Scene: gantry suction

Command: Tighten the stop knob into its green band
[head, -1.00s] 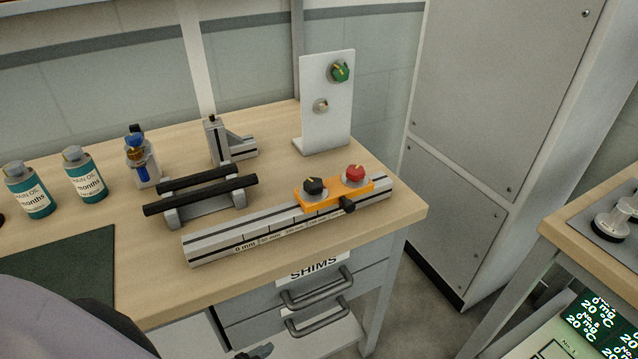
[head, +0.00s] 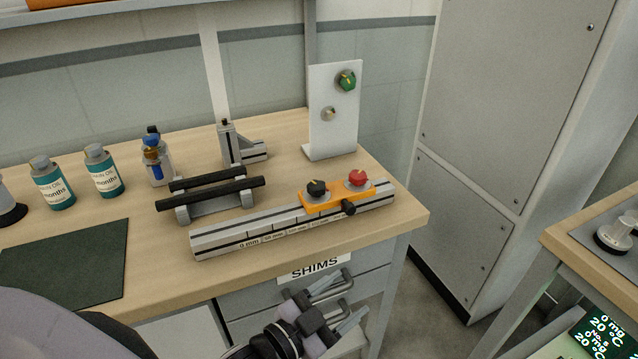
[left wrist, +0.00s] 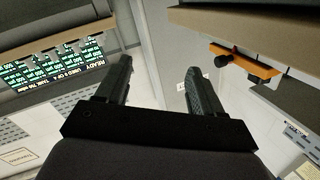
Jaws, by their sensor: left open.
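The orange stop block (head: 336,197) sits on the right part of a grey rail (head: 225,238) on the bench. A black knob (head: 348,208) sticks out of its front side; a black knob (head: 316,188) and a red knob (head: 358,178) stand on its top. No green band can be made out on the block. My left gripper (head: 350,301) is open and empty, in front of the drawers, below and apart from the block. The left wrist view shows its two fingers apart (left wrist: 160,78), with the orange block (left wrist: 246,64) and black front knob (left wrist: 223,61) to their right. My right gripper is out of view.
A black-barred stand (head: 212,190), bottles (head: 103,170) and a dark mat (head: 70,265) lie left. Drawers (head: 305,290) are under the bench edge. A gap separates the right-hand bench.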

